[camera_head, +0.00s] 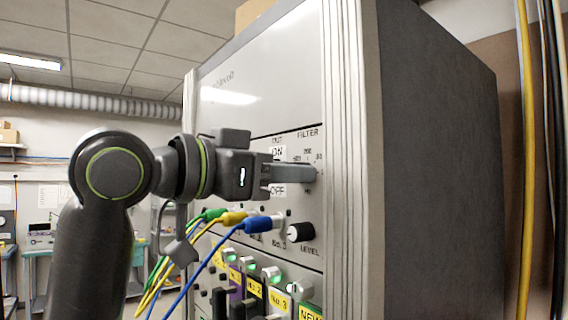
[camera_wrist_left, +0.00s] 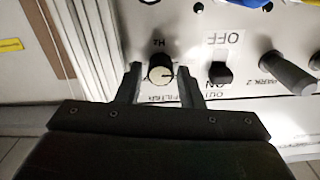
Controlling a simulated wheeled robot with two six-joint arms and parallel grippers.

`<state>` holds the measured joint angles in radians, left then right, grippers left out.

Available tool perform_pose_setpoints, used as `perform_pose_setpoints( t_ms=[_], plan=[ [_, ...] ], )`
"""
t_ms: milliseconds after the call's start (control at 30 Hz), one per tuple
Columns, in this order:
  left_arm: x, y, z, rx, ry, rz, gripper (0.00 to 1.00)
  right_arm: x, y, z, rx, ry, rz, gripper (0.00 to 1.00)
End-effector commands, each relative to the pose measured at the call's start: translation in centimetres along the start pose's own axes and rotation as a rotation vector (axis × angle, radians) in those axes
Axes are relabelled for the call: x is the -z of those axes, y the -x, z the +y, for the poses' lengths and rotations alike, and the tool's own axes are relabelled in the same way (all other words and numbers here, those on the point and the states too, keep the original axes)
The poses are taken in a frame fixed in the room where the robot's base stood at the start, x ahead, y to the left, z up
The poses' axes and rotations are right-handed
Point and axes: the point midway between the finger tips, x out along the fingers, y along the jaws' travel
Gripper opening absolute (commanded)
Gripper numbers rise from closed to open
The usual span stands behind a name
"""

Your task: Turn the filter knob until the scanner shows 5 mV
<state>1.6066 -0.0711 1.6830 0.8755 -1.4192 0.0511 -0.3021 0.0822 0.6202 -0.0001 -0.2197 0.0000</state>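The filter knob (camera_wrist_left: 161,72) is small, round and black with a pale face and a pointer line; it shows in the left wrist view, below the "Hz" label. My left gripper (camera_wrist_left: 160,75) has one finger on each side of the knob, with a narrow gap visible to both fingers, so it looks open around it. In the head view the left gripper (camera_head: 308,173) reaches the panel (camera_head: 262,105) at the FILTER dial, and its fingers hide the knob. No scanner readout of a mV value shows in either view. My right gripper is not in view.
The ON/OFF switch (camera_wrist_left: 221,72) sits beside the right finger in the wrist view. Below my gripper in the head view are the LEVEL knob (camera_head: 300,232) and blue (camera_head: 258,225), yellow and green plugs with hanging cables. A yellow cable (camera_head: 525,150) hangs at the far right.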

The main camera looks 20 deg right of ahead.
Motion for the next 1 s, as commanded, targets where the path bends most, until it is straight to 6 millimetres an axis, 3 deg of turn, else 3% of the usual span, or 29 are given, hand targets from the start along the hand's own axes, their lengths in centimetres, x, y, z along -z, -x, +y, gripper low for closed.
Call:
perform_pose_setpoints(
  t_ms=[267, 500, 767, 1000],
  plan=[
    [0.0, -0.1, 0.0, 0.000, 0.001, 0.000, 0.33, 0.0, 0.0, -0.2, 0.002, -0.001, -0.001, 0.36],
    [0.0, -0.1, 0.0, 0.000, 0.001, 0.000, 0.02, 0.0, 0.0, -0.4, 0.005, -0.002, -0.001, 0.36],
    [-0.1, -0.1, 0.0, 0.001, -0.029, 0.000, 0.02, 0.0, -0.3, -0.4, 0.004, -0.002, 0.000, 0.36],
    [-0.2, 0.0, 0.0, 0.002, -0.154, 0.000, 0.02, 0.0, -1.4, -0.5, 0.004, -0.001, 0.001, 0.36]
  ],
)
